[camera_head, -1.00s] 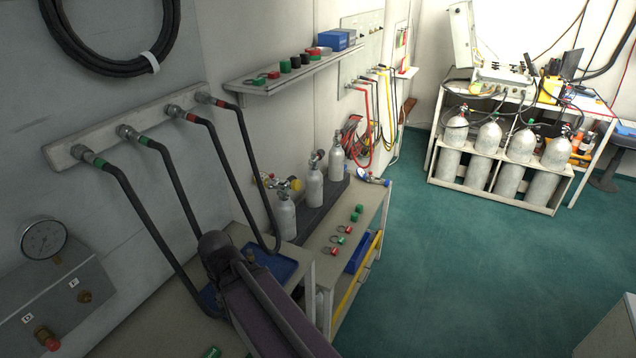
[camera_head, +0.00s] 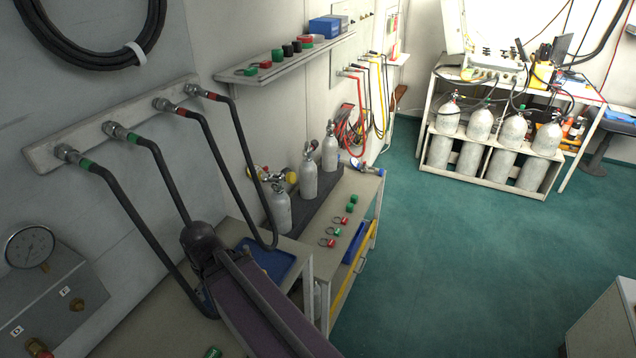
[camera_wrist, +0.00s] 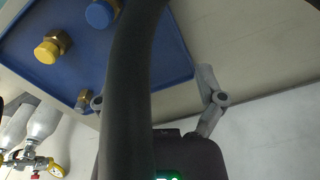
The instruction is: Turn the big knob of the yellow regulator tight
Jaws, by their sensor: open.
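A regulator with a yellow part (camera_head: 263,172) and a yellow-rimmed gauge sits on the nearest grey cylinder (camera_head: 280,208) on the bench by the wall. In the wrist view the yellow-rimmed gauge (camera_wrist: 56,170) shows at the lower left, beside a red part. The regulator is small here, and I cannot make out its big knob for certain. My gripper (camera_wrist: 155,100) is open, its fingers spread on both sides of a dark hose (camera_wrist: 128,110) that crosses close to the wrist camera. The regulator is apart from the fingers. In the head view my arm hides the gripper.
Several dark hoses hang from the wall manifold (camera_head: 110,125) around my arm. A blue tray (camera_wrist: 165,58) holds brass fittings with yellow and blue caps. Two more cylinders stand along the bench (camera_head: 350,187), with small green and red parts in front. The green floor (camera_head: 440,260) is clear.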

